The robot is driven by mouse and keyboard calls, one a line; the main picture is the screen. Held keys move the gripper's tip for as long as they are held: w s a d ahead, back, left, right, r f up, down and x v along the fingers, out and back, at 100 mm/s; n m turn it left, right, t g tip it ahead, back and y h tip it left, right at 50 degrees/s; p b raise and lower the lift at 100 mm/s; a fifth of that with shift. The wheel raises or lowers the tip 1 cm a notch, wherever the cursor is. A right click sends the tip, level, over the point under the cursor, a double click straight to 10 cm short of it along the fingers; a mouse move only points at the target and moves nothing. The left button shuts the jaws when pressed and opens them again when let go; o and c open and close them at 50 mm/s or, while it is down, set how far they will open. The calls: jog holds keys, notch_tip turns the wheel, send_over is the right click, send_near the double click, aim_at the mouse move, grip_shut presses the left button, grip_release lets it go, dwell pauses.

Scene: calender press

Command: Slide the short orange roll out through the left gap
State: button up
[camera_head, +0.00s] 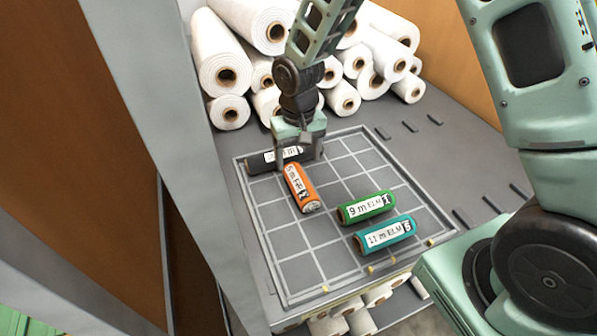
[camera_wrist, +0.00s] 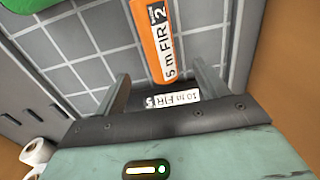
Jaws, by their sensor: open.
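The short orange roll (camera_head: 300,188), labelled "5 m FIR", lies on the gridded tray (camera_head: 300,268), its far end close to the black roll. It also shows in the wrist view (camera_wrist: 154,40), cut off at the top. The black roll (camera_head: 262,164), labelled "10 m FIR", lies crosswise along the tray's far side, partly hidden by my gripper. My gripper (camera_head: 299,162) is open above the black roll, at the orange roll's far end. In the wrist view, the fingers (camera_wrist: 163,82) stand apart, with the black roll's label (camera_wrist: 180,97) between them. I cannot make out the left gap clearly.
A green roll (camera_head: 367,207), "9 m ELM", and a teal roll (camera_head: 385,235), "11 m ELM", lie right of the orange roll. The tray's left front squares are clear. White rolls (camera_head: 225,75) are stacked behind. A grey post (camera_head: 165,130) stands at left.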

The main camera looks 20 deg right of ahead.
aim_at(298, 176)
notch_tip(298, 176, down, 8)
jog(key=shift+r+p, duration=0.15)
jog(key=shift+p, duration=0.65)
jog(key=c, duration=1.1)
jog(key=shift+s+r, duration=0.1)
jog(key=shift+s, duration=4.9)
jog(key=shift+s, duration=2.55)
jog(key=shift+s, duration=1.75)
